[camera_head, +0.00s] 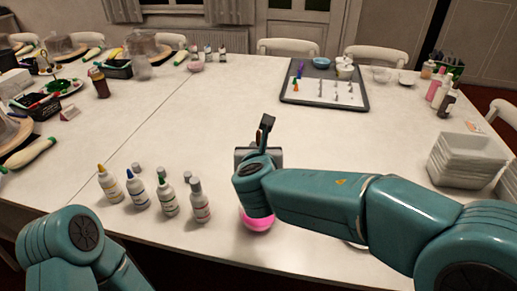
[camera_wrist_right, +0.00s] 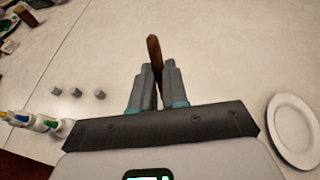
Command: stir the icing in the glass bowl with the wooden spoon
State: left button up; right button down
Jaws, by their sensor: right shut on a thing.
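My right gripper (camera_wrist_right: 157,78) is shut on the wooden spoon (camera_wrist_right: 153,50), whose brown handle stands up between the two grey fingers in the right wrist view. The spoon's lower end is hidden there. Pink icing (camera_head: 258,222) shows just below that wrist near the front of the table. The glass bowl around it is mostly covered by my arm, so I cannot tell whether the spoon touches the icing. My left gripper is out of view; only a left arm link shows.
Several small bottles (camera_head: 168,198) stand left of the icing, with loose grey caps behind them. A white plate (camera_wrist_right: 294,132) lies to the right in the wrist view. White stacked trays (camera_head: 466,160) stand at the right, and a grey tray (camera_head: 326,105) lies farther back. The table's middle is clear.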

aim_at(259, 132)
dwell(0.4)
notch_tip(259, 132, up, 5)
jog(key=p, duration=0.4)
jog(key=shift+r, duration=0.1)
dwell(0.7)
